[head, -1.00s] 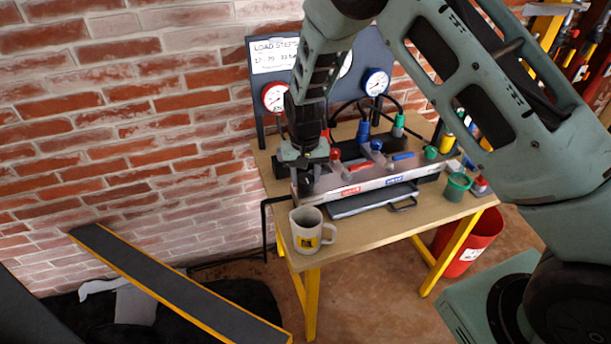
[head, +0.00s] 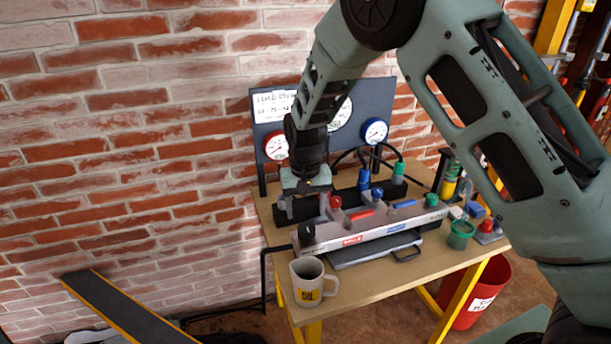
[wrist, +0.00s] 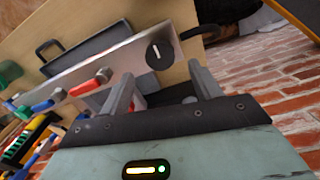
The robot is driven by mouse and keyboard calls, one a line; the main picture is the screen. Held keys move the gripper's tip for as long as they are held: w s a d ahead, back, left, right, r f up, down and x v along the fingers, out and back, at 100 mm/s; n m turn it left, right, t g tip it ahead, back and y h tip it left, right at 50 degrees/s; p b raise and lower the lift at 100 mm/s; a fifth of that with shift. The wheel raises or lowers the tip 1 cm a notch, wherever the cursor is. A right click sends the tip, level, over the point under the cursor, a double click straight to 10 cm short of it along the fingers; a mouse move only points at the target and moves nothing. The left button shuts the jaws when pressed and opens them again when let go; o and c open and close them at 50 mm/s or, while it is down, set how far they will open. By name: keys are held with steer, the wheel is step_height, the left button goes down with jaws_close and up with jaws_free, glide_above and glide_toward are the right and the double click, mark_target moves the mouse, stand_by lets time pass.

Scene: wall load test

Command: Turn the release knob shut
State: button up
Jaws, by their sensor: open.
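The release knob is a round black knob (wrist: 159,54) with a white line, at the end of a grey metal panel (wrist: 130,64) in the wrist view. In the head view the knob (head: 306,231) sits on the panel's left end. My gripper (head: 305,190) is above and behind the knob in the head view, apart from it. In the wrist view my gripper (wrist: 164,78) is open, with two grey fingers spread and nothing between them. The knob shows just beyond the gap, and its white line runs roughly up and down in that view.
Red (head: 362,215) and blue (head: 402,204) levers line the panel. A mug (head: 311,284) stands at the table's front left. A green cup (head: 460,235) stands right. Gauges (head: 375,131) and hoses are behind. A red bucket (head: 480,290) is on the floor.

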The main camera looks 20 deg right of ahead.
mark_target(305, 227)
step_height(305, 227, up, 12)
steer(key=b, duration=0.1)
steer(key=shift+f, duration=0.25)
steer(key=shift+a, duration=0.1)
